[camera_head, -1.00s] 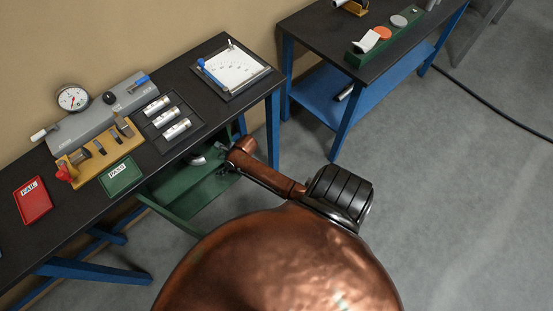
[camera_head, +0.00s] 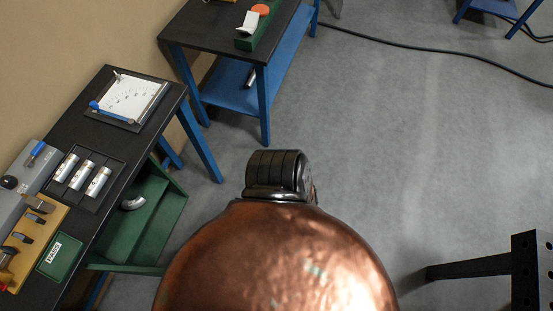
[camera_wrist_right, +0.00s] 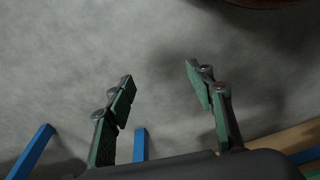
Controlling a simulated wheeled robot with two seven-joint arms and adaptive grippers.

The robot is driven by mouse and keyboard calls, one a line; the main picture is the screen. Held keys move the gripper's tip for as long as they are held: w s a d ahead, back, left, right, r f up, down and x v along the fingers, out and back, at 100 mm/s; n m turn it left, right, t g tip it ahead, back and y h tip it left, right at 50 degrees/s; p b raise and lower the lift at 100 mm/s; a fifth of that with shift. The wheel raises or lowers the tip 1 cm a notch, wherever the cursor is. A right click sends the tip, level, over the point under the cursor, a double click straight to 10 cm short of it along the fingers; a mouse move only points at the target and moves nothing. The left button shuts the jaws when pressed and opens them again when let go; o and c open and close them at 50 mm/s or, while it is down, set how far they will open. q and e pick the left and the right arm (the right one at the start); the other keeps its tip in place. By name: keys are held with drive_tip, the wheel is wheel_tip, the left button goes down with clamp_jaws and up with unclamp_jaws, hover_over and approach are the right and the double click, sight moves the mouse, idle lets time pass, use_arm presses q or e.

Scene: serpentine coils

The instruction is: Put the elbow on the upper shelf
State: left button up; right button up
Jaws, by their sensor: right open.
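A silver curved elbow (camera_head: 133,203) lies in the green shelf unit (camera_head: 150,225) beneath the near black table, at the left in the head view. My right gripper (camera_wrist_right: 160,78) shows in the right wrist view. Its two green-padded fingers are apart, with nothing between them and grey floor beyond. It does not show in the head view, so its distance from the elbow cannot be told. My left gripper is in neither current view. I cannot tell which surface is the upper shelf.
The near table (camera_head: 135,150) holds a dial chart (camera_head: 130,98), a tray of silver cylinders (camera_head: 83,180) and a green PASS tray (camera_head: 60,257). A second table (camera_head: 205,25) has a blue lower shelf (camera_head: 230,92). A black perforated post (camera_head: 524,270) stands right. Middle floor is open.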

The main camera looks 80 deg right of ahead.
drive_tip(key=s+a+f+n, duration=0.2)
drive_tip(key=s+n, duration=0.4)
drive_tip(key=s, duration=0.4)
drive_tip(key=shift+s+g, duration=0.3)
drive_tip(key=shift+g, duration=0.1)
drive_tip(key=shift+a, duration=0.1)
drive_tip(key=shift+c, duration=0.6)
